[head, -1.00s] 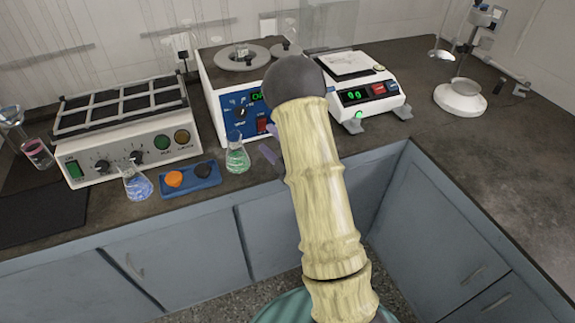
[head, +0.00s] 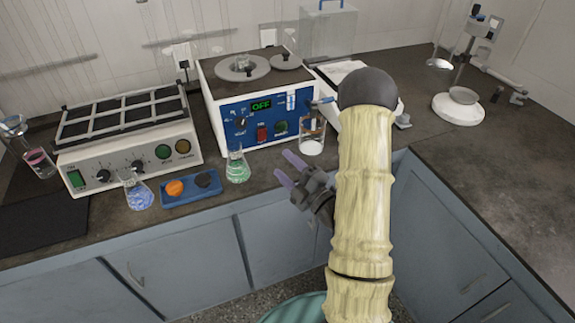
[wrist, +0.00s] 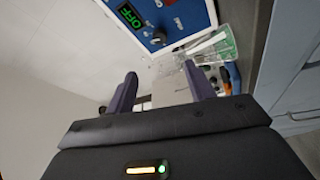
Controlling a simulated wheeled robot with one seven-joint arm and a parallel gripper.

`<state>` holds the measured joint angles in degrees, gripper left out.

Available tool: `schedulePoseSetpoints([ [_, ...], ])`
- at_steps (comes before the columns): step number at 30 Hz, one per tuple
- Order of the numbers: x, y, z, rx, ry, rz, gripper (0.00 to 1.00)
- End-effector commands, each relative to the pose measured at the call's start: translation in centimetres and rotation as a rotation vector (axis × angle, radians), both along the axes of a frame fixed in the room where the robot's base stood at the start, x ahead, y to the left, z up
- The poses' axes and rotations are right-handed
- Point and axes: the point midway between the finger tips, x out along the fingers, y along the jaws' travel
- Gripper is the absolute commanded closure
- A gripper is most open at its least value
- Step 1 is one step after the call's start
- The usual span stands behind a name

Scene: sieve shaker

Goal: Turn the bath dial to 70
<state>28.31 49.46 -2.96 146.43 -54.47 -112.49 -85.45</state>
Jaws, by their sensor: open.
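The bath (head: 215,111) is a white box with a blue front panel and ringed lids on top, at the back of the bench. Its green display (head: 261,105) reads OFF. A dark dial (head: 240,122) sits on the panel below and left of the display. In the wrist view the display (wrist: 131,17) and the dial (wrist: 158,38) show at the top, ahead of the fingers. My gripper (head: 284,166) is open and empty, low in front of the bath and to the right of the dial. Its purple fingers (wrist: 161,74) are apart and touch nothing.
A flask with green liquid (head: 237,168) stands close in front of the bath's left part. A glass beaker (head: 312,142) stands at its right front. A blue tray (head: 192,200), a blue-liquid flask (head: 138,193) and a shaker (head: 135,160) are left. My arm partly hides the balance.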

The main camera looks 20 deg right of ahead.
Motion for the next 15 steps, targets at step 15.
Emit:
schedulePoseSetpoints([
  [15, 0.78, 0.72, -0.45, -0.005, 0.08, 0.013, 0.46],
])
